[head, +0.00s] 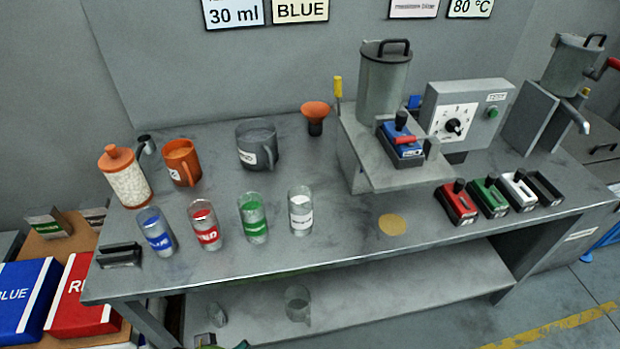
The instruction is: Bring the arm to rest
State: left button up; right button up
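The grey workbench (300,256) fills the middle. On it stand glasses labelled blue (156,231), red (205,226), green (253,218) and white (300,211). A blue cartridge with a red lever (402,143) sits on the machine's platform below a grey lidded tank (384,82).
Red (456,204), green (487,198) and white (517,192) cartridges stand at the right, beside a dark empty-looking holder (545,188). A grey jug (257,146), orange mug (182,162) and lidded jar (125,178) stand at the back left. The bench's front middle is clear.

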pick_arm(q)
jog(key=s+f+g, duration=0.1)
jog(key=s+f, duration=0.1)
jog(key=f, duration=0.7)
jog(key=s+f, duration=0.2)
jog(key=f, duration=0.6)
jog(key=s+a+f+g, duration=0.1)
jog(key=s+a+f, duration=0.1)
jog(key=s+f, duration=1.1)
jog(key=shift+s+a, duration=0.4)
jog(key=shift+s, duration=0.2)
